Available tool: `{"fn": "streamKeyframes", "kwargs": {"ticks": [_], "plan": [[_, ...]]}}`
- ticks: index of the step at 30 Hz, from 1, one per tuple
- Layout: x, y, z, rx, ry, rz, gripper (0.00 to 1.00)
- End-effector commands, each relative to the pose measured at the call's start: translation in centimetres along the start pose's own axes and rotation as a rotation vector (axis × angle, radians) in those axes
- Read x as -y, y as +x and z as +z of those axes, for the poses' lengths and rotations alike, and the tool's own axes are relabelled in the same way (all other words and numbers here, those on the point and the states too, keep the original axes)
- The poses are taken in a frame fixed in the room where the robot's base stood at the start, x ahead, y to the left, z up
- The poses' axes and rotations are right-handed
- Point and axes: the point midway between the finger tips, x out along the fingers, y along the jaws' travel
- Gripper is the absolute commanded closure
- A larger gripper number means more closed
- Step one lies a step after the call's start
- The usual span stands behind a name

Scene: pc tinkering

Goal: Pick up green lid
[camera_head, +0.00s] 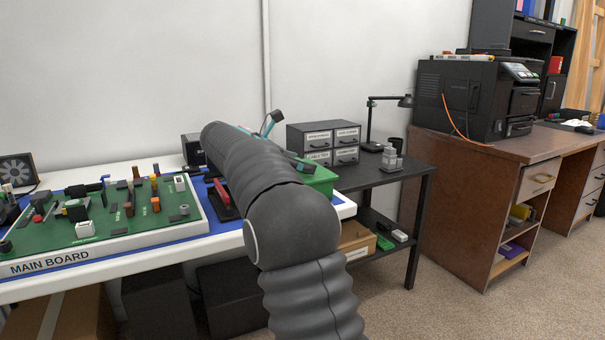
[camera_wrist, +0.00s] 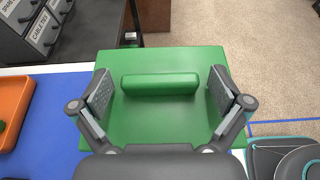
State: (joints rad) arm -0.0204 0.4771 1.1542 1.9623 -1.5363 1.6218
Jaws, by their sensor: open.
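The green lid (camera_wrist: 160,120) lies flat in the middle of the wrist view, with a raised bar handle (camera_wrist: 160,84) across it. My gripper (camera_wrist: 162,92) is open above the lid, with one finger to the left of the handle and one to the right. The fingers are apart from the handle's ends. In the head view, part of the green lid (camera_head: 318,177) shows at the right end of the white table, and my arm hides the rest.
A grey drawer unit (camera_head: 323,141) stands behind the lid on a black table. An orange tray (camera_wrist: 12,105) lies left of the lid on a blue mat (camera_wrist: 58,108). The green main board (camera_head: 105,220) fills the table's left part. A dark object (camera_wrist: 285,158) is at right.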

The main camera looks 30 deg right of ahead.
Motion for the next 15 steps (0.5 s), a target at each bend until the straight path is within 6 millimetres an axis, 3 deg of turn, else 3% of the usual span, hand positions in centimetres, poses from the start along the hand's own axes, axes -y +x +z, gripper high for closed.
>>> {"fn": "streamKeyframes", "kwargs": {"ticks": [7, 14, 15], "plan": [[-0.04, 0.24, 0.0, 0.0, 0.0, 0.002, 0.0], [-0.03, 0.25, 0.0, 0.0, 0.0, 0.002, 0.57], [-0.03, 0.25, 0.0, 0.0, 0.0, 0.001, 0.58]]}}
